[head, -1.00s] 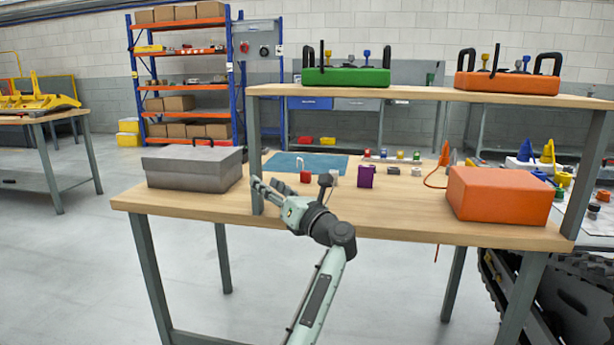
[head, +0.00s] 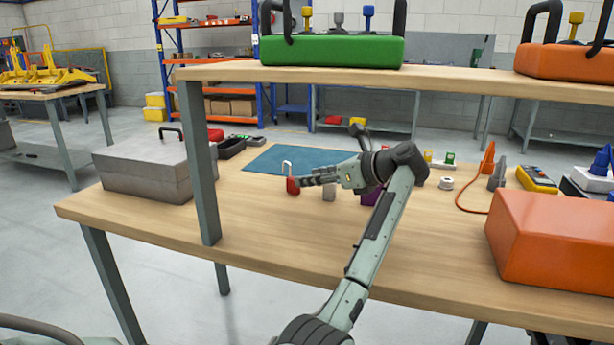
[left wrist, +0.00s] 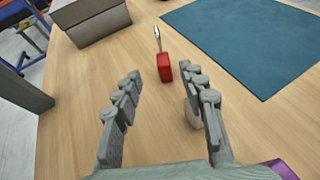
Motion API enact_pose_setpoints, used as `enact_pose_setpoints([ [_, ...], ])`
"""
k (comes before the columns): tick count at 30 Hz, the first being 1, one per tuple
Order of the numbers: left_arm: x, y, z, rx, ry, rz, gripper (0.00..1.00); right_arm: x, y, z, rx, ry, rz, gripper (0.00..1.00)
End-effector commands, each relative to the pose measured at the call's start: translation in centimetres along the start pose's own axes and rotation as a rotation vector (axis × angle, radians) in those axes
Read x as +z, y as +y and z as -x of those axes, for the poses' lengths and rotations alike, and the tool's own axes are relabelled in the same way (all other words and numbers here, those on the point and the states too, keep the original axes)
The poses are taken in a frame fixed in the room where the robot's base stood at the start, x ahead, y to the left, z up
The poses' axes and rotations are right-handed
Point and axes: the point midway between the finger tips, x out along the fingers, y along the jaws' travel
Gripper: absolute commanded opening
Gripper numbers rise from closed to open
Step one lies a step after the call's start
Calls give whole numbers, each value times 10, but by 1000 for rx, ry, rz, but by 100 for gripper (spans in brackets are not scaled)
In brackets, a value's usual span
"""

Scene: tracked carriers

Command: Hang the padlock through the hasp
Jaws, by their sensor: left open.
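A red padlock (head: 292,185) with a silver shackle stands upright on the wooden table. It also shows in the left wrist view (left wrist: 165,69), ahead of the fingertips and about midway between them. My left gripper (head: 303,181) is open and empty; its fingers point at the red padlock from the right in the head view. A grey box (head: 150,166) with a black handle stands at the left. I cannot make out a hasp. My right gripper is not in view.
A purple object (head: 371,196) is partly hidden by my left arm. A blue mat (head: 268,160) lies beyond the padlock. An orange case (head: 550,245) sits at the right. A table post (head: 200,165) and the upper shelf (head: 340,76) frame the space. The table front is bare.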

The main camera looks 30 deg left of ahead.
Motion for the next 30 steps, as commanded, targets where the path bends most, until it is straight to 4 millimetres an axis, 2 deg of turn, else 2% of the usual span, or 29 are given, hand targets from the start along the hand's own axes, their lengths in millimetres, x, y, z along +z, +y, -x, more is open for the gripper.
enact_pose_setpoints([
  [8, 1, 0, -28, 2, -4, -2, 41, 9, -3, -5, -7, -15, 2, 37],
  [18, 0, -4, -73, 2, -4, -1, 41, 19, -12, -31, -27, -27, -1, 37],
  [27, -2, -5, -78, -1, -1, -1, 41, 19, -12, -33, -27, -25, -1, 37],
  [30, -2, -5, -78, 0, -1, -1, 30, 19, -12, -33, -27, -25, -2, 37],
])
